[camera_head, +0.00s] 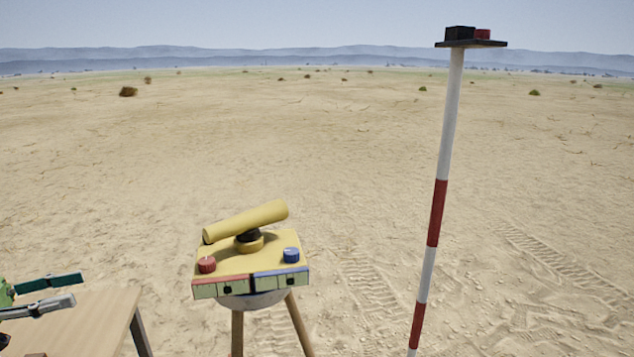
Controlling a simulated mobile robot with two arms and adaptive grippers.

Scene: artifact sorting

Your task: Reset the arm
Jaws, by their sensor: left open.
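My left gripper (62,293) comes in from the left edge, low in the head view. Its two fingers, one dark teal and one grey, are apart with nothing between them. It is over a wooden table (98,318), left of the yellow instrument and apart from it. My right gripper is not in view.
A yellow instrument (264,248) with a tilted tube, a red knob (207,265) and a blue knob (291,255) stands on wooden legs. A red-and-white pole (437,212) with a dark top plate (470,44) stands at right. Sandy ground between them is clear.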

